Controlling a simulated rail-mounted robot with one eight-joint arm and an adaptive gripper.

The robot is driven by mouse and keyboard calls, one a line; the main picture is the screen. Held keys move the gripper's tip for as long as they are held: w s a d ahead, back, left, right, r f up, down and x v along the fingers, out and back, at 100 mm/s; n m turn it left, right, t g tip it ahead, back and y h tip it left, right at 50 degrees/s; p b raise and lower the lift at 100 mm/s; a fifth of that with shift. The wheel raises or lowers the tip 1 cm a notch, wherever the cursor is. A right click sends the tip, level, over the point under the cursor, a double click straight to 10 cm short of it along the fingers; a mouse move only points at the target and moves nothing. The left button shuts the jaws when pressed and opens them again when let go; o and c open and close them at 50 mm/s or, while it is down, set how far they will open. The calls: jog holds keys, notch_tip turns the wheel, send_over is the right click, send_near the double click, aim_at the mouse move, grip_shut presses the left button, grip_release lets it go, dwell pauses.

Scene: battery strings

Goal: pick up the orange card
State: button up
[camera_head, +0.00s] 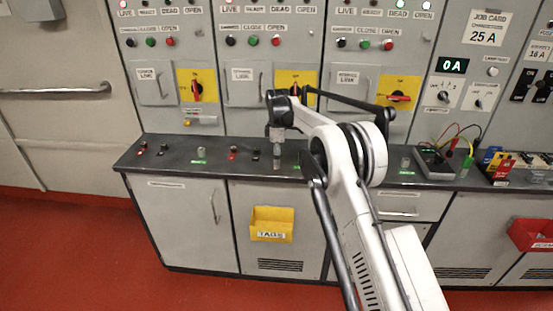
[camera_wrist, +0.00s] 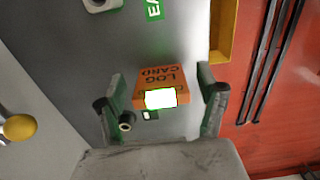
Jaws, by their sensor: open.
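The orange card (camera_wrist: 160,76) shows in the wrist view, lettered "LOG CARD", over the grey counter. A bright white patch with a green edge covers its lower part. My gripper (camera_wrist: 161,92) is open, with one finger to the left of the card and one to the right; clear gaps show on both sides. Whether the fingertips are level with the card in height, I cannot tell. In the head view my gripper (camera_head: 277,160) points down at the counter, and I cannot make out the card there.
The counter (camera_head: 190,160) carries several terminals and green labels. A dark terminal (camera_wrist: 127,121) lies close by the left finger in the wrist view. A yellow tag bin (camera_head: 271,223) hangs on the cabinet front below. A meter (camera_head: 435,163) and coloured leads stand to the right.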

jog(key=shift+f, duration=0.65)
jog(key=shift+c, duration=0.4)
jog(key=c, duration=1.2)
jog(key=shift+r, duration=0.15)
